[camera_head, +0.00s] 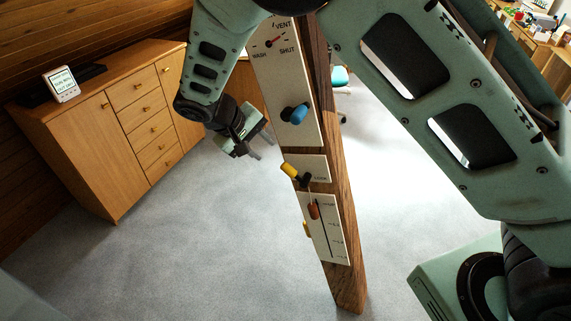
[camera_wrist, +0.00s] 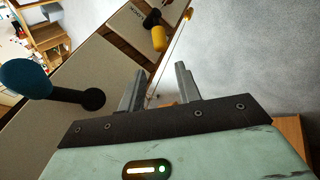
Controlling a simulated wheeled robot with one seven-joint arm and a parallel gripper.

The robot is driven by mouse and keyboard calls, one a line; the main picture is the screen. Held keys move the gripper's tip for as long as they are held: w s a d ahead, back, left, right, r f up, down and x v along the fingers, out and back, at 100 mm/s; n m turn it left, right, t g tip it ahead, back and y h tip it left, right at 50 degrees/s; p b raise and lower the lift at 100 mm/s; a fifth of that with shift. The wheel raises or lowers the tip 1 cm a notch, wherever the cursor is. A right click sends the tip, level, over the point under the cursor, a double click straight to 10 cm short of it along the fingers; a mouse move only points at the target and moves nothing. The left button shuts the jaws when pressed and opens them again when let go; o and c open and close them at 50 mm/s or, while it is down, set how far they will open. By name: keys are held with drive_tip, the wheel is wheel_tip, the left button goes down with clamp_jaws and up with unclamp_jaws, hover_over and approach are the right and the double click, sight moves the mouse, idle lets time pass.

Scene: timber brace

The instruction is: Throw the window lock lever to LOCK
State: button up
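The lock lever has a yellow handle (camera_head: 289,169) on a black pivot, on a small white plate (camera_head: 317,166) midway down the timber post. Its handle points up-left in the head view. The plate's lettering is too small to read surely there. In the wrist view the yellow handle (camera_wrist: 158,40) hangs from its black pivot, beside partly legible lettering on the plate. My gripper (camera_head: 263,145) is left of the post, above and left of the lever. In the wrist view my gripper (camera_wrist: 158,85) has its two fingers apart, with nothing held between them; the handle is beyond the fingertips.
A blue knob (camera_head: 295,115) sticks out from the upper panel, close to my gripper; it also shows in the wrist view (camera_wrist: 25,77). A dial marked VENT and SHUT is above it. A red slider (camera_head: 314,210) is below the lever. A wooden cabinet (camera_head: 95,150) stands left.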

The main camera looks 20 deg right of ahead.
sight(283, 165)
drive_tip(key=p+x, duration=0.4)
drive_tip(key=x, duration=0.9)
drive_tip(key=shift+d+f, duration=0.15)
drive_tip(key=shift+f, duration=0.15)
clamp_jaws()
